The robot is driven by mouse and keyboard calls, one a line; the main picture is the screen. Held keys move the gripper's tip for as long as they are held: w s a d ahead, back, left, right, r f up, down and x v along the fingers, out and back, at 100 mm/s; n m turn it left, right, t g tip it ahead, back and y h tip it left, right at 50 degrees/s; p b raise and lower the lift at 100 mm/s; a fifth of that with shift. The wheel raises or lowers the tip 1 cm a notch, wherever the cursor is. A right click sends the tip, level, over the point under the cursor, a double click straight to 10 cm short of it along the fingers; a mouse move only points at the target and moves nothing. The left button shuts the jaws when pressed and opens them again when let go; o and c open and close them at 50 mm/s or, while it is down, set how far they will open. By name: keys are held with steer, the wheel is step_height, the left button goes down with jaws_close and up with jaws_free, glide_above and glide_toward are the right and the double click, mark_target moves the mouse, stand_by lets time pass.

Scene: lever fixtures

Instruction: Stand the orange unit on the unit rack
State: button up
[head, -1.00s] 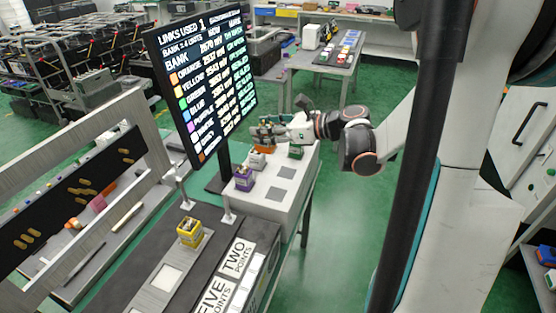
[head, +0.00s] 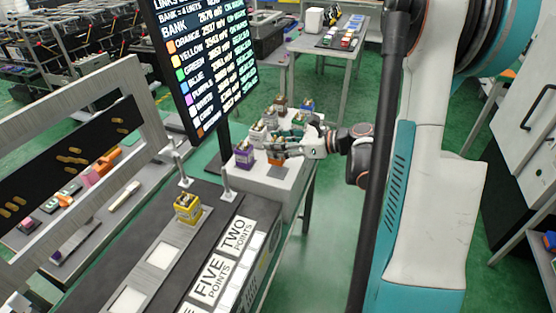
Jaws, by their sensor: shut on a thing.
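The orange unit (head: 276,161) is small and boxy, mostly covered by my gripper (head: 277,150). My gripper is shut on it, just right of the purple unit (head: 243,155). The orange unit is over the front part of a pale block with dark square places (head: 279,173), which looks like the unit rack. I cannot tell whether its base touches the block. Units in white (head: 257,135), green (head: 298,121), blue (head: 307,105) and brown (head: 281,103) stand farther back on it.
A yellow unit (head: 187,208) stands on the dark bench, beside blank pale squares and "TWO" and "FIVE" point labels (head: 237,234). A tall display board (head: 205,65) on a post rises left of the block. A grey frame (head: 90,90) stands at left.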

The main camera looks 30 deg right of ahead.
steer(key=shift+f+b, duration=0.8)
steer(key=shift+f, duration=1.45)
steer(key=shift+f, duration=0.1)
steer(key=o, duration=1.2)
steer(key=shift+c, duration=0.2)
steer(key=shift+r, duration=0.2)
steer(key=p+v, duration=0.3)
steer(key=v, duration=0.9)
